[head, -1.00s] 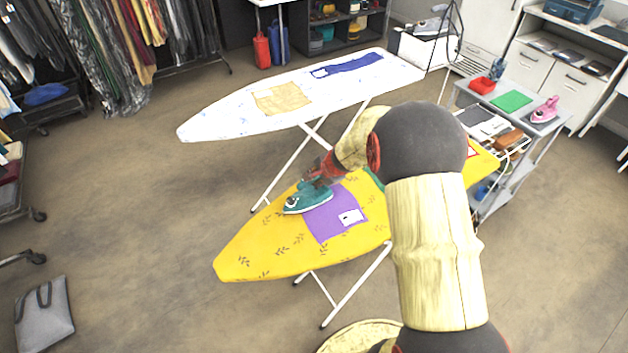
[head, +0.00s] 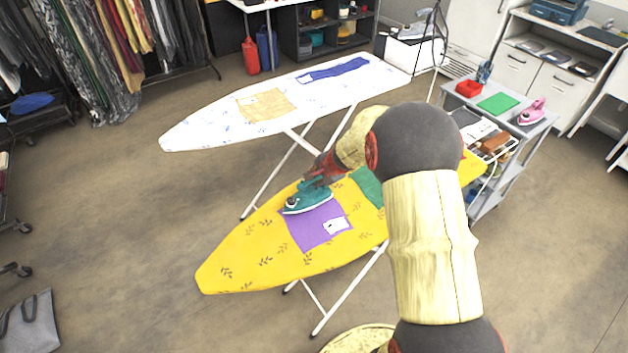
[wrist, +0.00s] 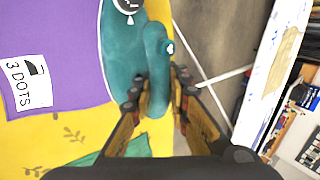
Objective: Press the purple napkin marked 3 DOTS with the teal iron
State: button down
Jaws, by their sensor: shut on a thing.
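The purple napkin (head: 312,234) lies flat on the yellow ironing board. Its white label reads 3 DOTS in the wrist view (wrist: 27,85). The teal iron (head: 300,203) is at the napkin's back edge, its tip pointing left. In the wrist view the iron (wrist: 118,58) borders the napkin (wrist: 55,35); I cannot tell how much its sole overlaps the cloth or whether it touches. My gripper (wrist: 160,85) is shut on the iron's handle, with a finger on each side. In the head view my arm hides part of the board's right end.
The yellow board (head: 235,265) also bears a green cloth (head: 368,186) right of the napkin. A white ironing board (head: 205,128) with tan and blue cloths stands behind. A trolley (head: 528,125) at right holds a pink iron (head: 532,112) and a red box. Open floor lies left.

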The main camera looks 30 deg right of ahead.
jog(key=shift+d, duration=0.55)
jog(key=shift+d+r+p, duration=0.1)
jog(key=shift+r+p, duration=0.3)
jog(key=shift+w+r, duration=0.1)
jog(key=shift+r, duration=0.8)
jog(key=shift+a+r+p, duration=0.2)
jog(key=shift+p, duration=0.25)
jog(key=shift+d+r+p, duration=0.15)
jog(key=shift+r+p, duration=0.25)
jog(key=shift+r, duration=0.1)
jog(key=shift+r+p, duration=1.65)
jog(key=shift+r, duration=0.55)
